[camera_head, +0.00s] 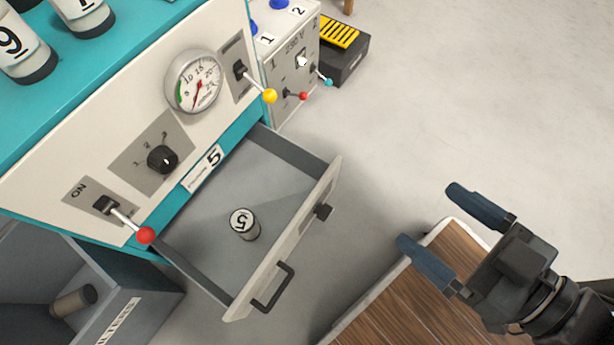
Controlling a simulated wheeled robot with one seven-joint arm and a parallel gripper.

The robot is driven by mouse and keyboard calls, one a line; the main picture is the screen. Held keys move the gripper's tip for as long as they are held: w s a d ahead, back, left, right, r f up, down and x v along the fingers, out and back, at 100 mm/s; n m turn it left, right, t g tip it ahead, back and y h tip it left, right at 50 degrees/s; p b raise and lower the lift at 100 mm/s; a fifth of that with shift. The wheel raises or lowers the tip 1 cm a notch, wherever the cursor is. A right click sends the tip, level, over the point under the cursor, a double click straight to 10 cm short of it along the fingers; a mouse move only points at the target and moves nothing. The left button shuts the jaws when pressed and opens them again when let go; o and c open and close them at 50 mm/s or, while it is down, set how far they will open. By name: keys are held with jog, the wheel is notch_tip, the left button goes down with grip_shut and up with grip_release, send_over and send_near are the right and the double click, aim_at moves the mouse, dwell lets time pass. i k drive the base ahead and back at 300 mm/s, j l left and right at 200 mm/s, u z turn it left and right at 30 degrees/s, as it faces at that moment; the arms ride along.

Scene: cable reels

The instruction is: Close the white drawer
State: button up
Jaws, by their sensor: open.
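The white drawer (240,301) is pulled out of the teal and cream machine, below its control panel. A small cylinder marked 5 (244,224) stands inside on the grey drawer floor. My gripper (441,224) is at the right, open and empty. Its two blue-grey fingers point left toward the drawer front, with a clear gap between them and the drawer.
A wooden surface with a pale edge (420,295) lies below my gripper. Red-knobbed (146,235) and yellow-knobbed (270,96) levers stick out of the panel (120,140). A grey bin (125,305) is at lower left. Floor at upper right is clear.

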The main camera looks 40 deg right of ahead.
aim_at(267, 174)
jog(key=k+j, duration=0.2)
jog(key=k, duration=0.15)
jog(key=k+j, duration=0.15)
jog(key=k, duration=0.2)
jog(key=j, duration=0.45)
jog(key=i+z, duration=0.05)
